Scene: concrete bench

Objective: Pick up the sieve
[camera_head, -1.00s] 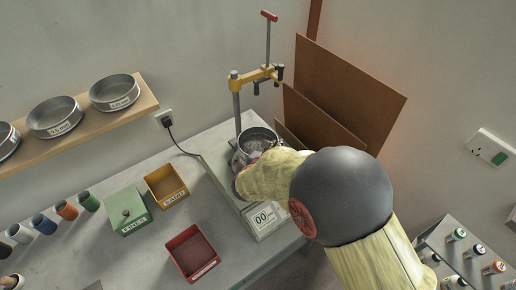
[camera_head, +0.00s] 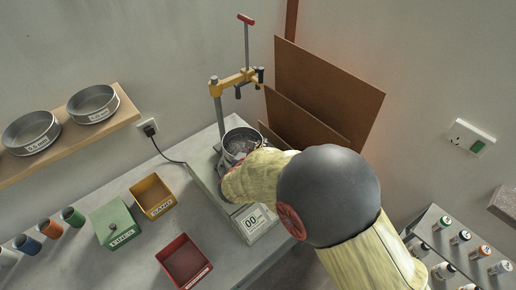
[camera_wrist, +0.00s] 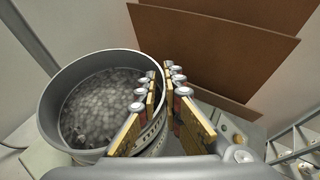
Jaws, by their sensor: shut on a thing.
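The sieve is a round grey metal pan (camera_head: 231,133) standing on the scale-like device (camera_head: 209,184) on the bench. In the wrist view the sieve (camera_wrist: 52,122) fills the left side and holds grey, pebble-like material. My gripper (camera_wrist: 161,88) is shut on the sieve's right wall, with one finger inside the rim and the other outside. The lower sieve wall is partly hidden by the fingers. In the head view my yellow-sleeved arm hides most of the gripper. I cannot tell whether the sieve is lifted off the device.
A post with a yellow clamp arm (camera_head: 232,80) rises just behind the sieve. Brown boards (camera_head: 325,90) lean on the wall to the right. A yellow box (camera_head: 141,201), green box (camera_head: 112,236) and red box (camera_head: 166,263) stand left. A wall shelf (camera_head: 126,109) carries other sieves.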

